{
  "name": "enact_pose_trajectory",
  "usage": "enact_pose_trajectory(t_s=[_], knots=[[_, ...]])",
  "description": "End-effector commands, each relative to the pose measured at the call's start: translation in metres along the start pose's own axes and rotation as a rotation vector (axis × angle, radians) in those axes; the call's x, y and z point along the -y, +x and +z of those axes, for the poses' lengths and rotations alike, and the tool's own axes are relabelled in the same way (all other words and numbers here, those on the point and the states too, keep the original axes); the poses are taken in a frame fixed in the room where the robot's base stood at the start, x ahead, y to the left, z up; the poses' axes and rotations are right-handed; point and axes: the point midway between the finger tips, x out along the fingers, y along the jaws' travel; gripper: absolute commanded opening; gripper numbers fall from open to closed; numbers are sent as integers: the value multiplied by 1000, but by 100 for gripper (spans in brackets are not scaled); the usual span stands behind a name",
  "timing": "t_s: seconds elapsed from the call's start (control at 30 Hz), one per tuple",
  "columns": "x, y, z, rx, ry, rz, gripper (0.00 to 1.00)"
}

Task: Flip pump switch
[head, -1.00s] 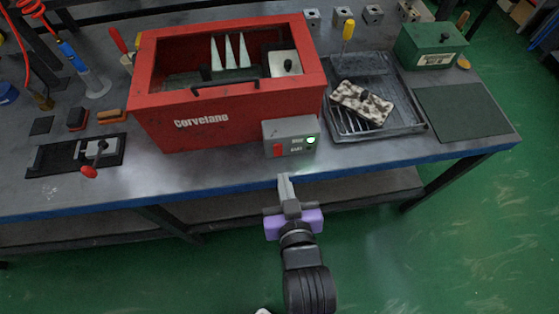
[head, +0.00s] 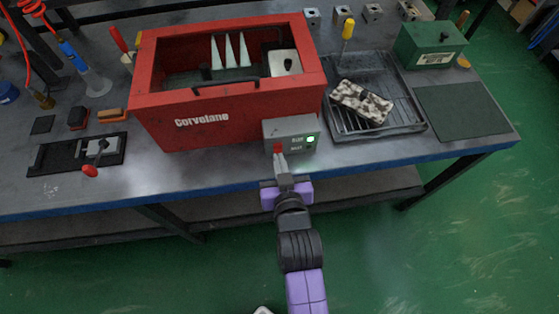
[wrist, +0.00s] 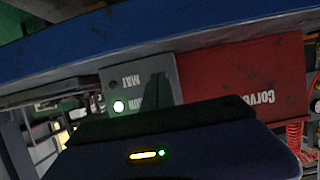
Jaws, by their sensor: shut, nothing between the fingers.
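The pump switch is a red rocker (head: 278,148) on the grey control box (head: 303,130) at the front right of the red Corvelano tank (head: 222,119). A lamp (head: 311,139) beside the upper label glows green-white. My gripper (head: 281,160) is shut and empty, its tips at the lower part of the red rocker, apparently touching it; exact contact cannot be told. In the wrist view the control box (wrist: 118,85) appears upside down with its lit lamp (wrist: 119,106). The rocker is hidden there behind the dark fingers and gripper body.
A wire tray (head: 405,118) with a mottled cloth (head: 362,102) lies right of the box. A lever plate (head: 52,158) with a red-knobbed handle is at the left. The blue table edge (head: 400,165) runs below the box; the space in front is open floor.

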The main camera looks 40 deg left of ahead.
Motion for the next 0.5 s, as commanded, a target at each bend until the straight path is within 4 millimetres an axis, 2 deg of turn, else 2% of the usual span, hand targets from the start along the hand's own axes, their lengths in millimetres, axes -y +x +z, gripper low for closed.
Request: enact_pose_trajectory(t_s=[0.13, 0.2, 0.5], knots=[[0, 7, 9, -46, 1, 0, 0], [0, 4, 2, -46, 1, -1, 0], [0, 3, -2, -46, 0, 0, 0]])
